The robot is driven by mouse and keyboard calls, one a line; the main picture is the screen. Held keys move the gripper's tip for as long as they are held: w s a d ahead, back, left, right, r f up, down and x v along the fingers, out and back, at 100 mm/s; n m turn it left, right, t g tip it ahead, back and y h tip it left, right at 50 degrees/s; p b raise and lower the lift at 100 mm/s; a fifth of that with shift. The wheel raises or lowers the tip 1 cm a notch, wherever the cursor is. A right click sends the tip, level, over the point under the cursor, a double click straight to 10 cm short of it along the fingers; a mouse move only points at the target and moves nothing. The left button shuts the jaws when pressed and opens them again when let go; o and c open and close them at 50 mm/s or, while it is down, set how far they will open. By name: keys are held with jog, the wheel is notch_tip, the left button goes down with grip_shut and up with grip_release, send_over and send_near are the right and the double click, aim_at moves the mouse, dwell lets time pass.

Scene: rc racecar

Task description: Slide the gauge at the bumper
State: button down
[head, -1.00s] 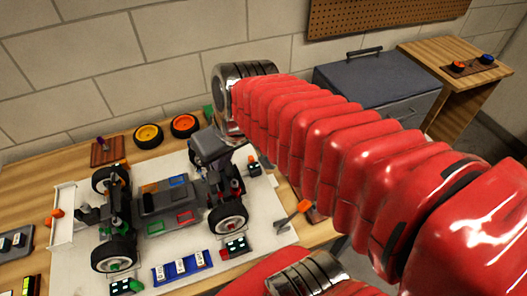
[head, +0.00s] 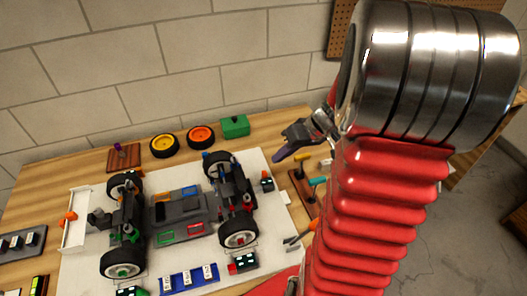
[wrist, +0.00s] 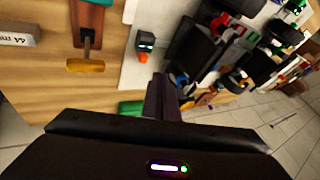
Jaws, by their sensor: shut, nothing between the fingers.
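The race car (head: 180,210) stands on a white mat, with a white wing at its left end. A small dark gauge-like block with an orange tip (head: 266,182) sits at the mat's right edge, beyond the car's right end. It also shows in the wrist view (wrist: 145,44); I cannot tell for sure that it is the gauge. My gripper (head: 282,154) is shut and empty, up and right of this block in the head view. In the wrist view my gripper (wrist: 160,85) points near the block, with a visible gap.
A wooden tool rack (head: 304,190) with yellow and teal handles lies just right of the mat. A green box (head: 235,126) and loose yellow (head: 164,146) and orange (head: 201,137) wheels are along the back. A blue holder (head: 190,279) lies in front of the car.

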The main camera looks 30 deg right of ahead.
jog(key=d+f+t, duration=0.1)
jog(key=d+f, duration=0.2)
jog(key=d, duration=0.2)
jog(key=shift+s+d+f+m, duration=0.15)
jog(key=shift+d+f+m, duration=0.05)
jog(key=shift+f+m, duration=0.1)
jog(key=shift+f, duration=0.1)
jog(key=x, duration=1)
jog(key=shift+a, duration=0.1)
